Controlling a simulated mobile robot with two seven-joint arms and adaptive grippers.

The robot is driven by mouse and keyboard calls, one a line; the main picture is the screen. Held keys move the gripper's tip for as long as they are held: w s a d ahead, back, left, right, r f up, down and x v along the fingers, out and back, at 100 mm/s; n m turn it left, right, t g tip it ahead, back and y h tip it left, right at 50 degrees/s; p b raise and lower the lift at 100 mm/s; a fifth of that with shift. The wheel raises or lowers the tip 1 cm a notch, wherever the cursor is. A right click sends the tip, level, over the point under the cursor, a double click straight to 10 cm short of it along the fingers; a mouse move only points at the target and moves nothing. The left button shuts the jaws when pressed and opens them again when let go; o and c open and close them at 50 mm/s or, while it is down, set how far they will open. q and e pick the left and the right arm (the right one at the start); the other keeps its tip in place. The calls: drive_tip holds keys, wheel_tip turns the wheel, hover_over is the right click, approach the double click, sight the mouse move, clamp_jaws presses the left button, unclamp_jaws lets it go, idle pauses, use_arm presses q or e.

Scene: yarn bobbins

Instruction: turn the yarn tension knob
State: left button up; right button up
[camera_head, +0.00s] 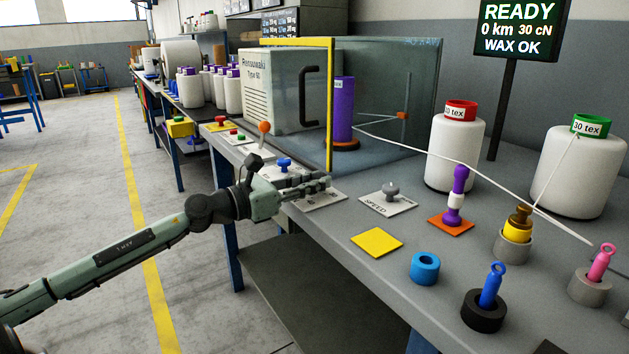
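No label reading "tension" is legible. A grey knob (391,188) stands on a plate marked SPEED (372,206). A blue knob (284,165) stands on another plate behind my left gripper. My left gripper (325,184) is over a third pale plate (326,202) at the table's front edge, left of the SPEED plate. The gripper covers much of this plate, and any knob on it is hidden. The fingers are seen from the side, so their opening is unclear. My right gripper is out of view.
A winding machine (284,90) with a yellow-framed clear guard and purple bobbin (343,108) stands behind. An orange-ball lever (264,128) is to its front left. Yarn cones (455,150), coloured pegs and rings fill the right.

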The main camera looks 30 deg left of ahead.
use_arm(q)
drive_tip(key=o, duration=0.3)
drive_tip(key=v, duration=1.2)
drive_tip(key=shift+a, duration=0.1)
idle(0.3)
